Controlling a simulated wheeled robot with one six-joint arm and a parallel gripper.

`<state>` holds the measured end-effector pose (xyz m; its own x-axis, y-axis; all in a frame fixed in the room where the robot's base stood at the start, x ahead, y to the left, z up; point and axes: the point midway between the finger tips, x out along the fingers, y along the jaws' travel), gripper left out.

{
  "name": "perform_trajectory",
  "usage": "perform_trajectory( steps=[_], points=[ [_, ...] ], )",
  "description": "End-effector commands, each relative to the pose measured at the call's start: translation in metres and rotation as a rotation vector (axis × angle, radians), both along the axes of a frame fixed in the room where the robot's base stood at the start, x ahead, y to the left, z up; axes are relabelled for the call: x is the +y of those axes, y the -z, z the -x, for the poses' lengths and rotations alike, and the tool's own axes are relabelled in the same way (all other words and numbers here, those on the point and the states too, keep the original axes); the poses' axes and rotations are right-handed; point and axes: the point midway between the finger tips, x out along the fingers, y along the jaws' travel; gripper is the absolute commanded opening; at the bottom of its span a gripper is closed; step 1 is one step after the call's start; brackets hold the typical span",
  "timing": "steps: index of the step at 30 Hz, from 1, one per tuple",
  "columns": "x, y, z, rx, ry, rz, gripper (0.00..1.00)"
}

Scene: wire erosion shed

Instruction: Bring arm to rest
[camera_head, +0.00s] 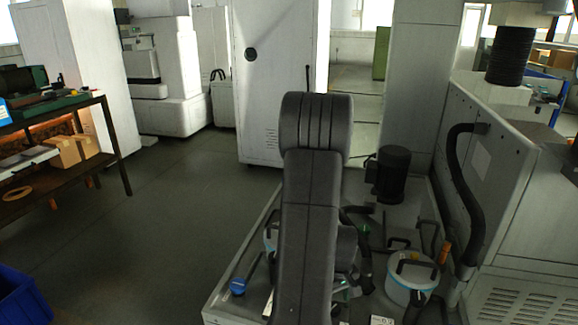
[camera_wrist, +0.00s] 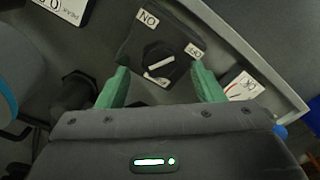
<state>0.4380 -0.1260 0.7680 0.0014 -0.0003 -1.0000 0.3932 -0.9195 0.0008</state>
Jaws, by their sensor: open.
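My gripper (camera_wrist: 161,80) is open in the wrist view, with its two green fingers apart and nothing between the tips. Beyond the fingertips is a black rotary switch (camera_wrist: 158,57) with a white pointer line, on a dark plate with ON and OFF labels. The fingers appear on either side of the knob; whether they touch it cannot be told. In the head view my dark arm stands folded in the middle of the picture and mostly hides my gripper and the switch.
A grey tray-like base (camera_head: 242,263) lies under my arm. On it are a white bucket (camera_head: 407,285), a black motor (camera_head: 392,173) and a blue cap (camera_head: 237,287). A machine with a black hose (camera_head: 465,200) stands right.

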Motion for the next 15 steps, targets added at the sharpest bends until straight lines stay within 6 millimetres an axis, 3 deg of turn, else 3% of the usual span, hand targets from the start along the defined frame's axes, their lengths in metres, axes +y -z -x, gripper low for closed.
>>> perform_trajectory(
  steps=[6, 15],
  points=[
    [0.000, -0.023, -0.001, -0.001, 0.002, 0.001, 0.61],
    [0.000, -0.030, 0.000, 0.001, 0.003, 0.000, 0.61]
  ],
)
